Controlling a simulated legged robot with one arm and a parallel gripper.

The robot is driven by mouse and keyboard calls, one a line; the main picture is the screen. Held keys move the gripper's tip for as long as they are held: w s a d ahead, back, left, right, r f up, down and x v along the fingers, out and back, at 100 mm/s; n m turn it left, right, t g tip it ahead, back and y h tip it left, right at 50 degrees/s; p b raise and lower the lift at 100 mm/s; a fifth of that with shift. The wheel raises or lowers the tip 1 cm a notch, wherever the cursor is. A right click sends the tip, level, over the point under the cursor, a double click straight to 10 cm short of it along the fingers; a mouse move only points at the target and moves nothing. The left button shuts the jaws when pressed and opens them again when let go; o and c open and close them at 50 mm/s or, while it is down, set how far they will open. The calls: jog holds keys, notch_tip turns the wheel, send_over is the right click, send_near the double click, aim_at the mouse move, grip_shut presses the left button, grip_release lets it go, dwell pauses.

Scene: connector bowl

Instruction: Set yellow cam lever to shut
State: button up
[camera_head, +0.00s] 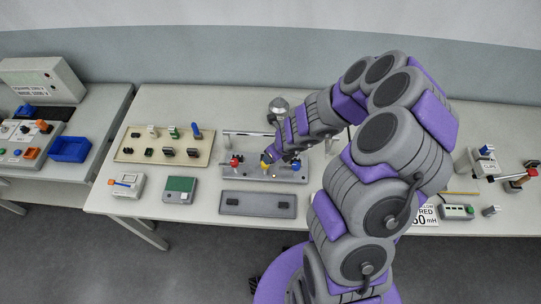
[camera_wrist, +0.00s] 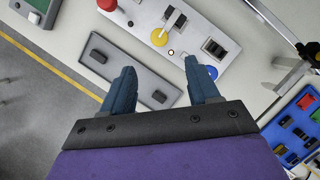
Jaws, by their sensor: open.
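The yellow cam lever (camera_head: 264,164) is on a light grey panel (camera_head: 245,172) in the middle of the bench. In the wrist view its round yellow end (camera_wrist: 159,37) lies just beyond the gap between my fingertips, near a black and white fitting (camera_wrist: 174,20). My gripper (camera_wrist: 160,65) is open and empty, its two dark blue fingers apart; neither visibly touches the lever. In the head view my gripper (camera_head: 271,155) is over the panel close to the lever, and my arm partly covers this area. The lever's exact angle is hard to tell.
A red knob (camera_wrist: 108,4) and a blue part (camera_wrist: 212,72) are on the same panel, either side of the yellow one. A dark plate with two black handles (camera_head: 258,204) lies in front. A beige board with connectors (camera_head: 165,145) is left. A blue bin (camera_head: 70,149) stands farther left.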

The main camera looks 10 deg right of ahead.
jog(key=shift+p+v, duration=0.55)
jog(key=shift+v, duration=1.65)
jog(key=s+a+r+n+y+b, duration=0.2)
jog(key=s+a+r+n+b, duration=0.25)
jog(key=a+n, duration=0.35)
jog(key=s+a+r+n+y+b, duration=0.2)
jog(key=s+a+r+n+b, duration=0.25)
jog(key=n, duration=0.55)
jog(key=s+d+n+g+h+b, duration=0.2)
jog(key=s+d+n, duration=0.1)
jog(key=s, duration=0.4)
jog(key=s+d+f+n+g+h+b, duration=0.1)
jog(key=s+d+n+g+h+b, duration=0.1)
jog(key=s, duration=0.5)
jog(key=s+d+f+n+g+h+b, duration=0.1)
jog(key=s+d+n+h+b, duration=0.1)
jog(key=s+d+n, duration=0.4)
jog(key=shift+s+f+n+g+b, duration=0.25)
jog(key=shift+s+n+g+b, duration=0.15)
jog(key=shift+s+n+b, duration=0.4)
